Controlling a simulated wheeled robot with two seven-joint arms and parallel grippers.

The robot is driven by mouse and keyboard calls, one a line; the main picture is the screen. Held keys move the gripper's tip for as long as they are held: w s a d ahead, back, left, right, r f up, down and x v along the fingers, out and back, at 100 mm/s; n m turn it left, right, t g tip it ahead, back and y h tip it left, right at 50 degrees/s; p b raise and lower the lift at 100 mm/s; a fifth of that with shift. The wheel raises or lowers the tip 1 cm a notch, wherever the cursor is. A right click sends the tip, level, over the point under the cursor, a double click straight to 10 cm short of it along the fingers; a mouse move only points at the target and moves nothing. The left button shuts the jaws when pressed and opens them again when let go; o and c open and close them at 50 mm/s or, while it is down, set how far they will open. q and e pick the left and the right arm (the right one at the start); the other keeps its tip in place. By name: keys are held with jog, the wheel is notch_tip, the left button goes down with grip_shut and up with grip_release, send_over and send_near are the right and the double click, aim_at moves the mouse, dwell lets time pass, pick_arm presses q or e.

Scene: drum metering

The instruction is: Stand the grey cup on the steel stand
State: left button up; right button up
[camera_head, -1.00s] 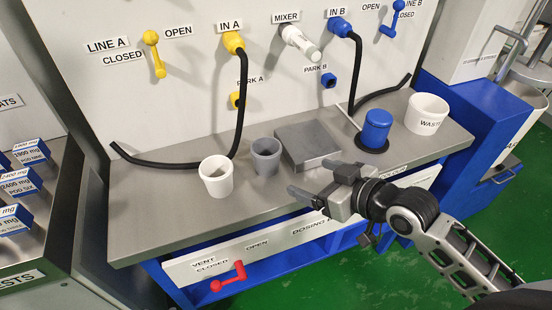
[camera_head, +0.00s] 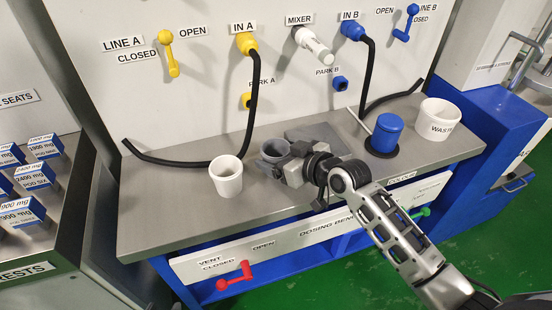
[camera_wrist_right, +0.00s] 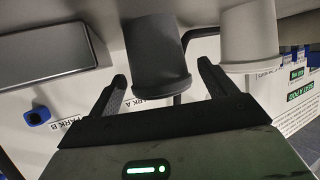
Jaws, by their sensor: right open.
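The grey cup (camera_head: 273,148) stands upright on the bench, partly hidden by my right gripper in the head view. My right gripper (camera_head: 284,160) is open at the cup. In the right wrist view, which looks inverted, the grey cup (camera_wrist_right: 160,55) lies between the two spread fingers of the gripper (camera_wrist_right: 162,76), with gaps showing beside it. The steel stand (camera_head: 312,132) is a low grey block just right of the cup, partly hidden behind my gripper and wrist. The stand (camera_wrist_right: 55,32) shows with its top bare in the right wrist view. My left gripper is not in view.
A white cup (camera_head: 226,178) stands left of the grey cup, also close by in the right wrist view (camera_wrist_right: 250,35). A blue cylinder (camera_head: 385,133) and a white waste tub (camera_head: 433,120) stand to the right. Black hoses (camera_head: 180,162) lie behind.

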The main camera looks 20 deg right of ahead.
jog(key=shift+x, duration=1)
jog(key=shift+c, duration=0.3)
jog(key=c, duration=1.1)
